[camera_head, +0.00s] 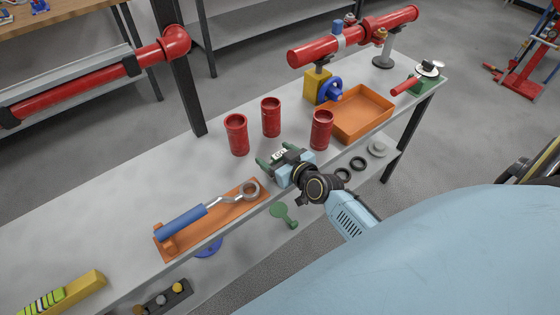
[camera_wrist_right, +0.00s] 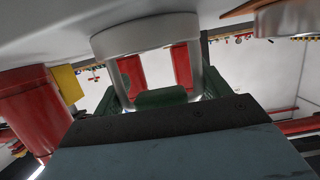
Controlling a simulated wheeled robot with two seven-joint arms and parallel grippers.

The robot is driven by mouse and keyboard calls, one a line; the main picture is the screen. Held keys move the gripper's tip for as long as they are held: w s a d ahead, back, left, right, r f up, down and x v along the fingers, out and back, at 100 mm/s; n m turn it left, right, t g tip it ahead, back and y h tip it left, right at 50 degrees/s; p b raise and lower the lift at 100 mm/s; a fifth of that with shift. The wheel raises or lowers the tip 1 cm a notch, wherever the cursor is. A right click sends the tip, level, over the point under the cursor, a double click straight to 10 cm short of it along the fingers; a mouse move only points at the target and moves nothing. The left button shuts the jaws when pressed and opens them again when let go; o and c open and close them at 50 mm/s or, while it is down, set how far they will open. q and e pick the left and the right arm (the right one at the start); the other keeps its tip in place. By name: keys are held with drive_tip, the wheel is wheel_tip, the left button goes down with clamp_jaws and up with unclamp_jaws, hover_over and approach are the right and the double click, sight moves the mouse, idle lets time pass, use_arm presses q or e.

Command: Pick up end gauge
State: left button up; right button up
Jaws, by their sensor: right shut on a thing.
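My right gripper (camera_head: 277,159) is over the bench near its front edge, its green fingers closed around a small pale round thing, which seems to be the end gauge (camera_head: 280,155). In the right wrist view the gauge shows as a grey-white round body (camera_wrist_right: 145,40) at the green fingers (camera_wrist_right: 165,92). Its face cannot be read, and the fingers hide part of it. I cannot tell whether it touches the bench. My left gripper is not in view.
Red cups (camera_head: 236,134) stand just behind the gripper. A spanner with a blue handle (camera_head: 182,229) lies on an orange tray (camera_head: 213,224) to the left. An orange bin (camera_head: 362,114) and a red pipe assembly (camera_head: 350,38) are to the right.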

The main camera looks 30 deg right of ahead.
drive_tip(key=shift+r, duration=0.1)
drive_tip(key=shift+c, duration=0.3)
wheel_tip(320, 180, up, 10)
drive_tip(key=p, duration=0.3)
drive_tip(key=shift+p, duration=0.3)
wheel_tip(320, 180, up, 4)
drive_tip(key=p, duration=0.4)
drive_tip(key=shift+a, duration=0.1)
